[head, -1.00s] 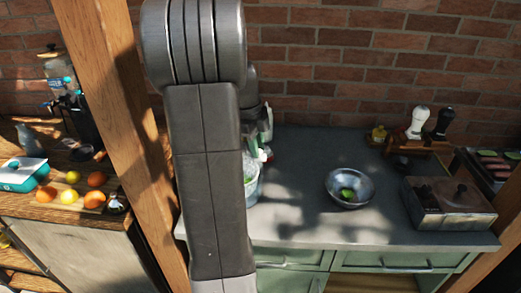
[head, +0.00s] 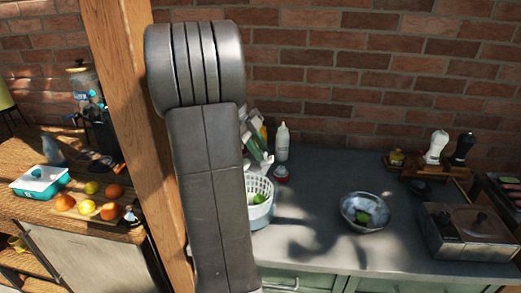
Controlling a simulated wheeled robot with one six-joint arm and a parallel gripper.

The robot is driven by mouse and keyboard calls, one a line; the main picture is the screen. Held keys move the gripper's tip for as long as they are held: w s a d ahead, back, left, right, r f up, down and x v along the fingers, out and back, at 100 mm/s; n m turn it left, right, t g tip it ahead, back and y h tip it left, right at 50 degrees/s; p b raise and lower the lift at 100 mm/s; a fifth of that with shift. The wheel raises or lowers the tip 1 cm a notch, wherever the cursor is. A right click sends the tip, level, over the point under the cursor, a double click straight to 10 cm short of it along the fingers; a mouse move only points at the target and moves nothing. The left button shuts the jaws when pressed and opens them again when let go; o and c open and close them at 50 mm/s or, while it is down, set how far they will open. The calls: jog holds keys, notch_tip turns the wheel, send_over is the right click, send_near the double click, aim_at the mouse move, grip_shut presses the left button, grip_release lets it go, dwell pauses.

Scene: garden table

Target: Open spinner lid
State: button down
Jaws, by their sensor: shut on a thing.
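The spinner (head: 262,213) stands on the grey counter just right of my arm, partly hidden behind it. Its white slotted basket shows, with a green item (head: 258,198) inside. I see no lid on the visible part of its top. My arm fills the middle left of the head view and hides the spinner's left side. My gripper is not visible; I cannot see the lid or what the gripper holds.
A white bottle (head: 282,143) and a red-and-white container (head: 281,174) stand behind the spinner. A lidded metal box (head: 455,237) is farther right. A wooden post (head: 130,100) rises at left.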

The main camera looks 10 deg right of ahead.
jog(key=c, duration=1.3)
grip_release()
jog(key=shift+o, duration=0.2)
jog(key=b+v, duration=0.1)
jog(key=v, duration=0.6)
jog(key=shift+a+r, duration=0.15)
jog(key=p+x, duration=0.1)
jog(key=x, duration=0.7)
jog(key=shift+d, duration=0.2)
jog(key=shift+s+d+f+y, duration=0.15)
jog(key=shift+d+f+y, duration=0.2)
jog(key=shift+f+y, duration=0.2)
jog(key=shift+r, duration=0.1)
